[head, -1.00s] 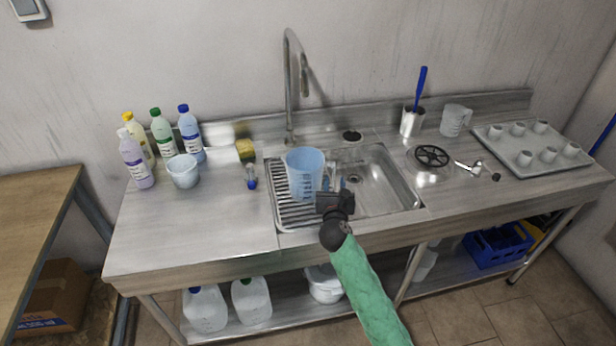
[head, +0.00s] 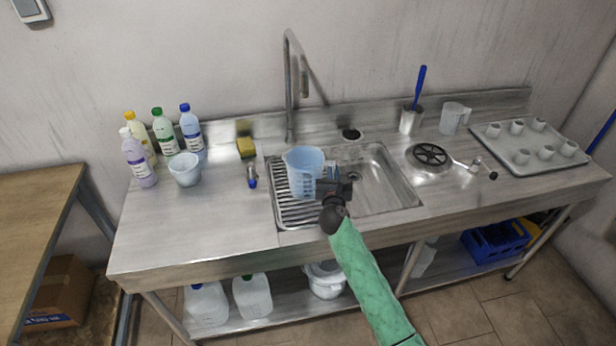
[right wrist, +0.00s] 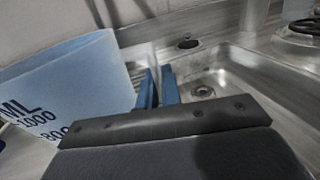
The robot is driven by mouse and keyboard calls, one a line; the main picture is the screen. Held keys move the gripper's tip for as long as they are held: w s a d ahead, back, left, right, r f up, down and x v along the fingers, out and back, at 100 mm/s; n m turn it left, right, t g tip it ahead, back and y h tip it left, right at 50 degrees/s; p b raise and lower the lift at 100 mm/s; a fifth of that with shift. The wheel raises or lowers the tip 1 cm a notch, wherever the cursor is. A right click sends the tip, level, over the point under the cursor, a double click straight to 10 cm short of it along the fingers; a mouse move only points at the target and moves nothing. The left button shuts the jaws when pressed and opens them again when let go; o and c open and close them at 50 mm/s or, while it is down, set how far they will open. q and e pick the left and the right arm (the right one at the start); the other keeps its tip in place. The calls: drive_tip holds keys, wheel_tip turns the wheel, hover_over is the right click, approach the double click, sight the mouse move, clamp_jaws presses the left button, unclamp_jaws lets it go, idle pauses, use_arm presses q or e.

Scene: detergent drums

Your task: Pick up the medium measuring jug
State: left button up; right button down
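The translucent blue measuring jug (head: 303,176) is upright at the left part of the sink, by the ribbed drainer. In the right wrist view the jug (right wrist: 72,85) fills the left side, with dark 1000 and 800 ML marks. My right gripper (head: 328,172) is at the jug's right side. Its blue fingers (right wrist: 158,90) are close together with a narrow gap, beside the jug's wall. They seem shut on its handle, which is hidden. I cannot tell if its base touches the drainer. My left gripper is out of view.
A clear jug (head: 454,118) stands at the back right, and a small pale jug (head: 185,169) at the left by several bottles. The tall tap (head: 289,90) rises behind the sink. A tray (head: 548,168) of cups is at the far right. The left counter front is clear.

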sight(334, 166)
drive_tip(key=shift+r, duration=0.2)
idle(0.3)
drive_tip(key=shift+r+b, duration=0.55)
drive_tip(key=shift+r, duration=1.15)
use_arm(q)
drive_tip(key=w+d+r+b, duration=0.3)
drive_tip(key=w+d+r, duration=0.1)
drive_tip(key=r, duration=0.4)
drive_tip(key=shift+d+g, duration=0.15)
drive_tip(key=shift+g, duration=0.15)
use_arm(e)
drive_tip(key=w+d+r, duration=0.2)
drive_tip(key=d+r, duration=0.5)
drive_tip(key=d, duration=0.4)
drive_tip(key=shift+w+d+r, duration=0.15)
drive_tip(key=shift+w+d, duration=0.05)
drive_tip(key=shift+w, duration=0.15)
